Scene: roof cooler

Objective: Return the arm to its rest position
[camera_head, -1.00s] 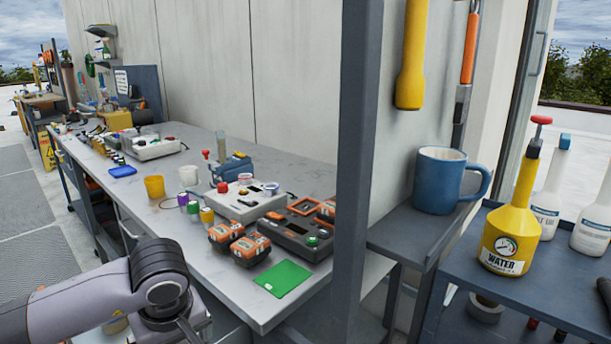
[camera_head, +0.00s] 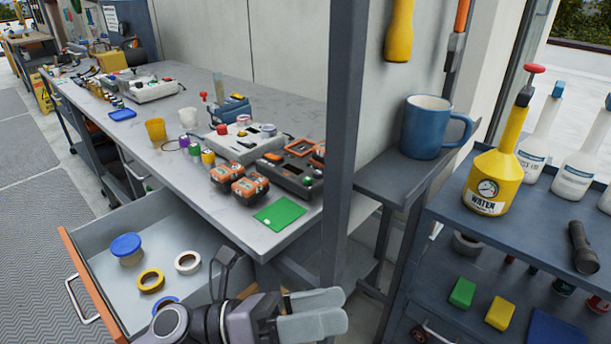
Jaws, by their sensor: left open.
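My left gripper (camera_head: 318,312) is at the bottom middle of the head view. Its two pale grey fingers point right, and nothing shows between them. The fingers look partly overlapped from this angle. My left arm's wrist lies in front of the open drawer (camera_head: 88,287), hiding its right part. The gripper is to the right of the drawer, below the workbench (camera_head: 262,236) corner and left of the blue shelf cart. My right gripper is not in view.
The drawer holds a blue-lidded jar (camera_head: 126,248) and several tape rolls, including a yellow one (camera_head: 151,280). A dark post (camera_head: 344,150) rises behind the gripper. A blue mug (camera_head: 425,128) and a yellow water bottle (camera_head: 492,180) stand on shelves at right.

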